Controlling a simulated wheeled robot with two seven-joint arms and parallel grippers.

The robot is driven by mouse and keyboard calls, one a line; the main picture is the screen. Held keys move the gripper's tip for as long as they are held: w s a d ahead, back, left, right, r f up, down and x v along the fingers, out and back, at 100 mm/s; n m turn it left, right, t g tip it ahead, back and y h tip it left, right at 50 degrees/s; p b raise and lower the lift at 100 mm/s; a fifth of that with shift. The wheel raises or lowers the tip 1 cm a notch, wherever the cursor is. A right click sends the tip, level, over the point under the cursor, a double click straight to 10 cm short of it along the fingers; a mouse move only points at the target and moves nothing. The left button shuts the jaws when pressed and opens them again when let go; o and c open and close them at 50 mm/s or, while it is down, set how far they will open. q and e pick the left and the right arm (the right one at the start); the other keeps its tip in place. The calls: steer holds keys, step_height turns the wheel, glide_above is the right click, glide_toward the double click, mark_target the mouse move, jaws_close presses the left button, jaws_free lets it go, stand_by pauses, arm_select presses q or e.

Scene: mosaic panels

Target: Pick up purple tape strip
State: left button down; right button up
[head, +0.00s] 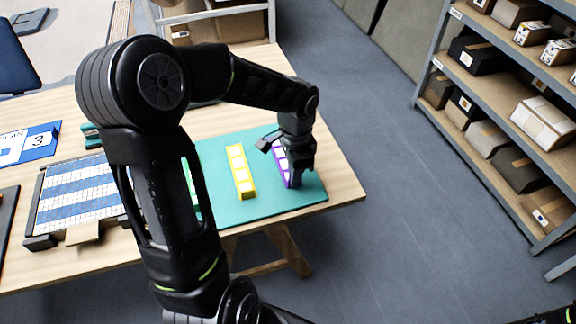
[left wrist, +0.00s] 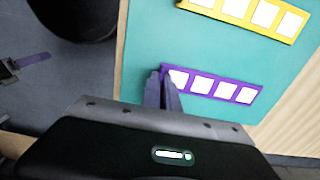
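The purple tape strip (head: 281,160) has a row of white squares and lies on the teal mat (head: 215,155) near its right edge. It also shows in the left wrist view (left wrist: 215,86), running from the fingers to the right. My left gripper (head: 295,178) is low over the mat at the strip. In the left wrist view its two fingers (left wrist: 163,75) are close together at the strip's left end and overlap it; I cannot tell if they grip it. The fingertips are largely hidden in the head view. My right gripper is not clearly seen.
A yellow strip (head: 241,172) lies left of the purple one, and a green strip is partly hidden behind my arm. A blue-and-white tile panel (head: 75,195) is at left on the wooden table (head: 345,185). Shelves (head: 480,75) with boxes stand at right; the floor between is clear.

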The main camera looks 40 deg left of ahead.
arm_select(q)
step_height(320, 180, up, 10)
stand_by(0.6)
stand_by(0.4)
